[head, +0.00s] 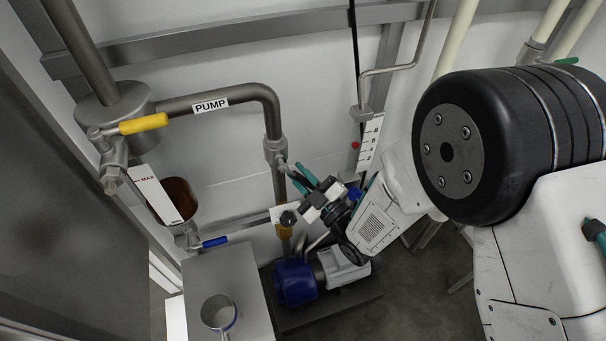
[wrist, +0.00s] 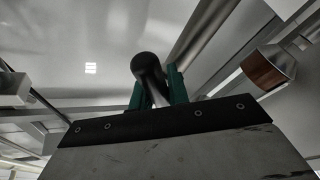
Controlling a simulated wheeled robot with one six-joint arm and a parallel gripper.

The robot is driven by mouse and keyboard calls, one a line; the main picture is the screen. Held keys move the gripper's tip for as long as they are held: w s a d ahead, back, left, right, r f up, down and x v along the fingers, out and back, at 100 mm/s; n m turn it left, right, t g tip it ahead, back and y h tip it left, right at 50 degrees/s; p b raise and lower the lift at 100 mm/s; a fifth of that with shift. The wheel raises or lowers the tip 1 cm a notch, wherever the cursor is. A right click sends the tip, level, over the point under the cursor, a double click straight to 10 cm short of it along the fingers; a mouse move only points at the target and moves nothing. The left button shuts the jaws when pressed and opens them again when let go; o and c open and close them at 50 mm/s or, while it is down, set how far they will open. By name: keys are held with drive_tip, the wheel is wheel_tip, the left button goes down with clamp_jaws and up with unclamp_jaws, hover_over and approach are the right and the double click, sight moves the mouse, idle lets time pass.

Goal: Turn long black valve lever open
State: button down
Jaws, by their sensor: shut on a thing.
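The black valve lever (wrist: 148,68) shows in the wrist view as a dark bar with a rounded end, between the green fingers. My gripper (wrist: 158,88) is shut on it, and the lever's end sticks out past the fingertips. In the head view my gripper (head: 293,173) reaches in from the right to the upright pipe (head: 279,190) below the bend of the PUMP line. Its green fingers are next to the valve fitting (head: 282,164) on that pipe. The lever itself is mostly hidden there by the fingers, so its exact angle cannot be told.
A yellow lever (head: 144,123) and a blue lever (head: 213,242) are on the left piping. A blue pump (head: 295,283) stands on the floor under my arm. A metal box with a small pot (head: 219,312) is at the front left. White wall lies behind the pipes.

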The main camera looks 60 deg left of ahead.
sight(308, 185)
drive_tip(key=c, duration=1.3)
unclamp_jaws()
drive_tip(key=shift+s, duration=0.1)
drive_tip(key=shift+c, duration=0.2)
drive_tip(key=v, duration=0.7)
drive_tip(key=shift+d+f, duration=0.1)
drive_tip(key=shift+d, duration=0.3)
